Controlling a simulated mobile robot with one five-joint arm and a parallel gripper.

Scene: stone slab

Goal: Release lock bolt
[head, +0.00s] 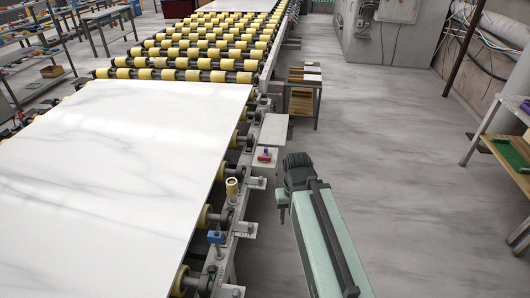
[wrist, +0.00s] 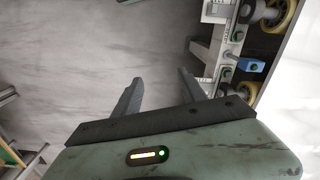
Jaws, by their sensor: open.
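No part is clearly recognisable as the lock bolt. Small fittings line the conveyor's side rail: a blue block (head: 217,237), a yellow-ringed cylinder (head: 232,186) and a red-topped part (head: 264,156) on a plate. A blue block (wrist: 250,66) also shows in the wrist view, to the right of my gripper. My gripper (wrist: 160,84) is open, with its two dark fingers apart and only grey floor between them. It touches none of the fittings in the wrist view. In the head view my green arm stands right of the rail, and its fingers are hard to make out.
A white marble slab (head: 110,140) lies on the conveyor, with yellow rollers (head: 190,62) beyond it. A small stand (head: 302,95) is beside the rail. Shelving (head: 508,150) stands at the right edge. The grey floor (head: 405,180) between is clear.

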